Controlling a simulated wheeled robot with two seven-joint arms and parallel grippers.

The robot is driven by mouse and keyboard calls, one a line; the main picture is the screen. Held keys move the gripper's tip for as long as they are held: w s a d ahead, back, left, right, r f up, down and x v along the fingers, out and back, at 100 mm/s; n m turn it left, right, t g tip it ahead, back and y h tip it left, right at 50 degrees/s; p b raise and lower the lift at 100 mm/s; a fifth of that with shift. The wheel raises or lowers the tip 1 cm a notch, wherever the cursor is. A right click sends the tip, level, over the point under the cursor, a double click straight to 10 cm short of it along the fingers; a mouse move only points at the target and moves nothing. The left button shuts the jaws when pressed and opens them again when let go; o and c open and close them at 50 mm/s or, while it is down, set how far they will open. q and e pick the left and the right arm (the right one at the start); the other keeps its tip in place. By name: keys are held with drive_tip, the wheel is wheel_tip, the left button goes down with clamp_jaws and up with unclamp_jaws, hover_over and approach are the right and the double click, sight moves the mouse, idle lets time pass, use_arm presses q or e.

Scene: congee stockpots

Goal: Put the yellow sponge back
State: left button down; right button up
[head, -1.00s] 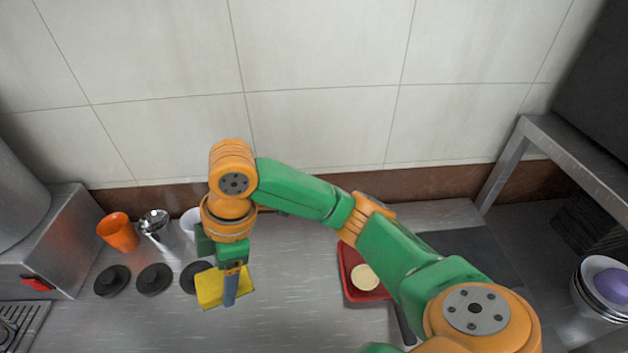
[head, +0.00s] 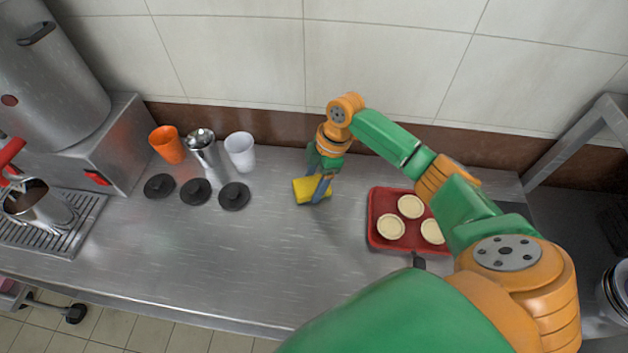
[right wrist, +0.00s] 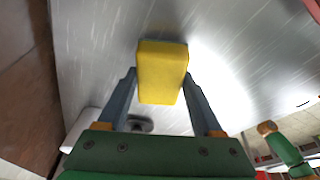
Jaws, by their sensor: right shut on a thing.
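The yellow sponge (head: 304,190) is over the steel counter (head: 215,255), between the black lids and the red tray. My right gripper (head: 319,195) comes down from above and is shut on the sponge. In the right wrist view the sponge (right wrist: 162,72) sits between the two fingertips of the gripper (right wrist: 160,92). I cannot tell whether its underside touches the counter. My left gripper is not in view.
Several black lids (head: 195,192) lie left of the sponge. Behind them stand an orange cup (head: 166,145), a metal cup (head: 203,150) and a white cup (head: 240,152). A red tray (head: 384,201) with pale round pieces is at right. The counter's front middle is clear.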

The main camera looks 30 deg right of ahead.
drive_tip(key=shift+f, duration=0.4)
drive_tip(key=o, duration=1.4)
drive_tip(key=shift+f, duration=0.1)
drive_tip(key=shift+o, duration=0.2)
drive_tip(key=v, duration=1.2)
drive_tip(key=shift+b, duration=0.45)
drive_tip(key=shift+d, duration=0.1)
